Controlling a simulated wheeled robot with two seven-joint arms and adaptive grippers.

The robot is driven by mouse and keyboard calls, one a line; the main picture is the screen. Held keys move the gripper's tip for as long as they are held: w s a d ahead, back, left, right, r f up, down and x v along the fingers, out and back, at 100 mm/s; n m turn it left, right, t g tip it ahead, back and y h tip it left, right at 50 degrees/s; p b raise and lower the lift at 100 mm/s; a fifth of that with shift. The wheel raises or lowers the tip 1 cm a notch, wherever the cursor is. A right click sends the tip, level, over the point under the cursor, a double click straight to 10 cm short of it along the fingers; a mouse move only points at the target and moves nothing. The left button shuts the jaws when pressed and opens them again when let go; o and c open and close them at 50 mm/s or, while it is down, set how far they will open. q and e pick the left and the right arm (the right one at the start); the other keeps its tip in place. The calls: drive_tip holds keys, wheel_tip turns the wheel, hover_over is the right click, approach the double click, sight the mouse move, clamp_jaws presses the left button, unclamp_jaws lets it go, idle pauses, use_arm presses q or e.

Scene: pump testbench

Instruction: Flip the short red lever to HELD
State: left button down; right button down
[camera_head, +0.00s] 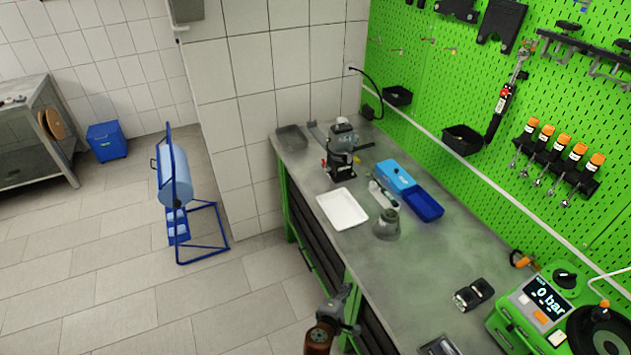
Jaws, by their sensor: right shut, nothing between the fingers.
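A small pump unit (341,146) with a grey body, white top and dark base stands on the far part of the workbench (440,262). A small red part (324,163) shows at the left side of the unit; it looks like the short red lever, but it is too small to tell its position or any HELD marking. My right gripper (345,299) is shut and empty at the bottom of the view, in front of the bench's front edge and well apart from the pump unit. My left gripper is not in view.
A white tray (342,209), a grey round fitting (386,224) and blue bins (424,205) stand near the pump unit. A green test device (545,308) reading 0 bar is at the right. A green pegboard (420,75) bounds the bench. Bare bench lies in the middle.

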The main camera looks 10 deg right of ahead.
wheel_tip(320, 180, up, 15)
drive_tip(key=d+t+h, duration=0.1)
drive_tip(key=d+h, duration=0.1)
drive_tip(key=h, duration=0.1)
drive_tip(key=d+f, duration=0.1)
drive_tip(key=w+d+f+n+y, duration=0.1)
drive_tip(key=d+f, duration=0.1)
drive_tip(key=d+f+n+g+y, duration=0.1)
drive_tip(key=d+f, duration=0.1)
drive_tip(key=shift+w+d+f, duration=0.1)
drive_tip(key=shift+w+f, duration=0.05)
drive_tip(key=shift+w, duration=0.1)
drive_tip(key=shift+f+y, duration=0.15)
drive_tip(key=shift+y, duration=0.15)
